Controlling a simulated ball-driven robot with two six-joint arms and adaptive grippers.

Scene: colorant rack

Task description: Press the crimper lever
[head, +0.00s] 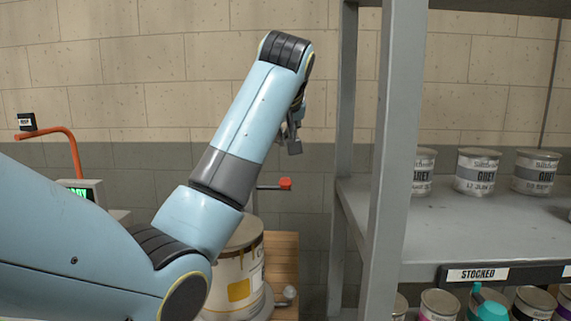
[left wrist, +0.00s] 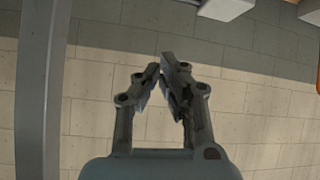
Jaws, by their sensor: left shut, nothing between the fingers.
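A lever with a red end (head: 285,184) sticks out to the right behind my left arm. It appears to be the crimper lever; its base is hidden by my arm. Below it stands a large paint-stained drum (head: 250,262), partly covered by my arm. My left gripper (head: 294,146) hangs above the red end, with a visible gap between them, and is partly hidden behind my wrist. In the left wrist view the left gripper (left wrist: 170,66) is shut, its fingertips together with nothing between them. The lever cannot be made out there. My right gripper is not in view.
A grey rack upright (head: 397,150) stands close to the right of my left gripper. Its shelf (head: 430,225) holds grey-labelled cans (head: 480,172), with more cans (head: 438,304) below. An orange bent pole (head: 74,150) and a green-lit screen (head: 82,190) are at left.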

